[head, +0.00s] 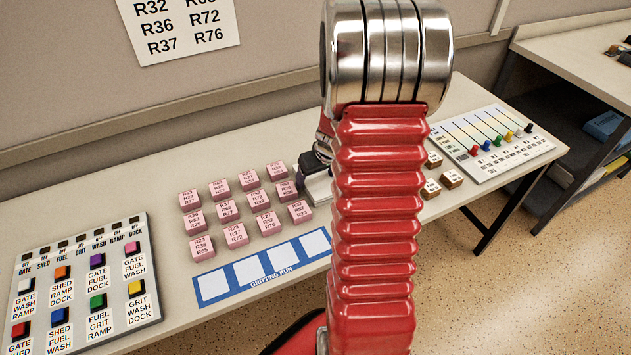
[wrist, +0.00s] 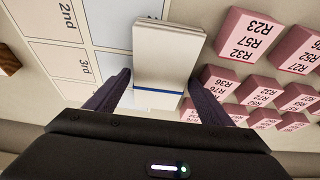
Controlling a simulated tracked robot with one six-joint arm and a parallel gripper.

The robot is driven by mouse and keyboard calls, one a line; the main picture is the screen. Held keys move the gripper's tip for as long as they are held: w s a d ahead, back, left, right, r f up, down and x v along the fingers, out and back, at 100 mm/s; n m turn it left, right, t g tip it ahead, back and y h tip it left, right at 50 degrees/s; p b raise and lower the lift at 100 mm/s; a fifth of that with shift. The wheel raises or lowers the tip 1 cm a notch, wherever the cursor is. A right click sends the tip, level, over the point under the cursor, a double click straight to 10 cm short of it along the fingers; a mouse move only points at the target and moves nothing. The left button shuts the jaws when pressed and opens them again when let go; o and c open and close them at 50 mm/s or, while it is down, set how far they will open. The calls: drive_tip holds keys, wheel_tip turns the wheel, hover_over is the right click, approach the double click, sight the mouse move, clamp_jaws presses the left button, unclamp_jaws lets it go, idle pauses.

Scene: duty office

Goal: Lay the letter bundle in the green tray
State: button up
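The letter bundle is a white stack with a blue band, between my gripper's fingers in the wrist view (wrist: 168,55). In the head view part of the white bundle (head: 318,188) shows at the left edge of my arm, beside the pink blocks. My gripper (wrist: 160,77) has one dark finger along each side of the bundle, with the fingertips close to its edges. I cannot tell whether they press on it or whether it is clear of the table. In the head view my arm hides most of the gripper. I see no green tray in either view.
Several pink labelled blocks (head: 237,234) stand left of the bundle, behind a blue card with white squares (head: 246,277). A button panel (head: 85,285) lies at the left. A slider board (head: 492,143) and small brown blocks (head: 451,179) lie at the right. A side table (head: 580,60) stands further right.

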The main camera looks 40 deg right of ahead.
sight(316, 179)
drive_tip(key=c, duration=0.9)
drive_tip(key=shift+r, duration=0.15)
wheel_tip(316, 179, up, 10)
drive_tip(key=shift+f, duration=0.1)
idle(0.5)
